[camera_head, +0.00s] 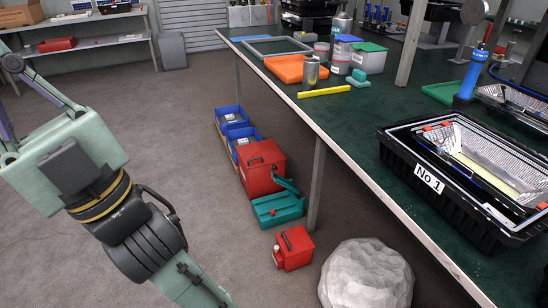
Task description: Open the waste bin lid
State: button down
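No thing in view is marked as the waste bin, and I cannot tell for sure which it is. A red box with a dark handle on top (262,166) stands on the floor beside the workbench; its top looks closed. A plain grey box-shaped container (172,51) stands on the floor at the back left; I cannot make out a lid on it. My arm comes in from the left and runs down to the bottom edge. My gripper is out of the picture, so its state is hidden.
The green-topped workbench (352,125) fills the right, with a black "No 1" crate (397,160) on it. By its leg are a teal toolbox (278,210), a red canister (294,250), a pale lumpy object (366,275) and blue bins (231,118). The left floor is clear.

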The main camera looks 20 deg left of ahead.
aim_at(256, 155)
jog(key=i+j+z, duration=0.1)
jog(key=j, duration=0.25)
jog(key=i+j+z, duration=0.1)
jog(key=i+j, duration=0.35)
jog(key=j, duration=0.35)
jog(key=i+j, duration=0.15)
jog(key=j, duration=0.2)
jog(key=i+j, duration=0.2)
jog(key=j, duration=0.15)
jog(key=i+j, duration=0.15)
jog(key=j, duration=0.2)
jog(key=i+j+z, duration=0.1)
jog(key=j, duration=0.25)
jog(key=i+j, duration=0.4)
jog(key=j, duration=0.3)
jog(key=i+j, duration=0.15)
jog(key=j, duration=0.2)
jog(key=z, duration=0.05)
